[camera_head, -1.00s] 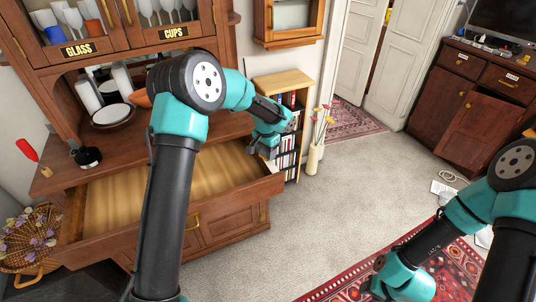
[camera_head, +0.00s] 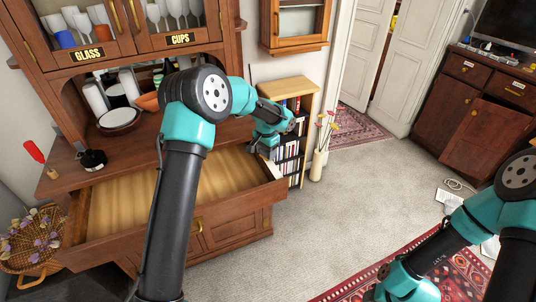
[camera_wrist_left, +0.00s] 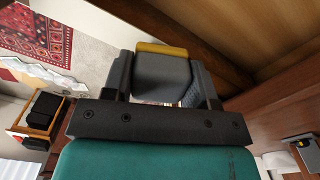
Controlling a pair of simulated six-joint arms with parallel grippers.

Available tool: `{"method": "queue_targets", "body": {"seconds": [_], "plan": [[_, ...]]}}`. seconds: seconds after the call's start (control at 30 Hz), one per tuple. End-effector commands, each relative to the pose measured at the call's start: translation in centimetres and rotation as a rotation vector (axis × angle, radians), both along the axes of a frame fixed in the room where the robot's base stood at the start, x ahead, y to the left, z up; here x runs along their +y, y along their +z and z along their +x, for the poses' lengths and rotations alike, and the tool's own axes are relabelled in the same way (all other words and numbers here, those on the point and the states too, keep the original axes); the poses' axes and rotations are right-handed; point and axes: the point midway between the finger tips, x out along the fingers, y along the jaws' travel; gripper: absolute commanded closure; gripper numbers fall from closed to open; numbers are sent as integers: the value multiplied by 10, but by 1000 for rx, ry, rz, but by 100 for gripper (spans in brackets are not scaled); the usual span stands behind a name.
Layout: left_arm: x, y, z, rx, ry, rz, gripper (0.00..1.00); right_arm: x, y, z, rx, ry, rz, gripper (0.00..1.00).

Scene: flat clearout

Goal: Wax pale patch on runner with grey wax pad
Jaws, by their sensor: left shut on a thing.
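My left gripper (camera_head: 262,147) is at the right side of the pulled-out wooden drawer (camera_head: 180,187), near its right wall. In the left wrist view its two dark fingers are shut on a grey block (camera_wrist_left: 162,78), which looks like the grey wax pad. A yellow strip (camera_wrist_left: 160,48) shows along the block's far edge. Brown wood lies close to the right of the pad in that view. The runner and its pale patch cannot be made out; whether the pad touches wood cannot be told. My right arm is at the lower right; its fingers are out of frame.
A bookcase (camera_head: 289,95) and a vase of flowers (camera_head: 318,160) stand just right of the drawer. On the cabinet are a plate (camera_head: 119,118) and a dark pot (camera_head: 92,158). A basket (camera_head: 30,240) sits lower left. The carpet (camera_head: 350,210) is mostly clear.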

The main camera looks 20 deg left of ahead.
Motion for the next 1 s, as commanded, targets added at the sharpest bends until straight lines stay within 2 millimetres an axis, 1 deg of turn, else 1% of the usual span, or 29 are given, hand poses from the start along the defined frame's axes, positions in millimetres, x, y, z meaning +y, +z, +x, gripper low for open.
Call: {"method": "queue_targets", "body": {"seconds": [0.4,0.83,1.0], "plan": [[0,0,0,0,-1,0,66,0,0,0,0,0,0,57],[-18,-1,-20,1,-1,0,66,0,0,0,0,0,0,57],[-23,-2,-25,1,-2,0,66,0,0,0,0,0,0,57]]}}
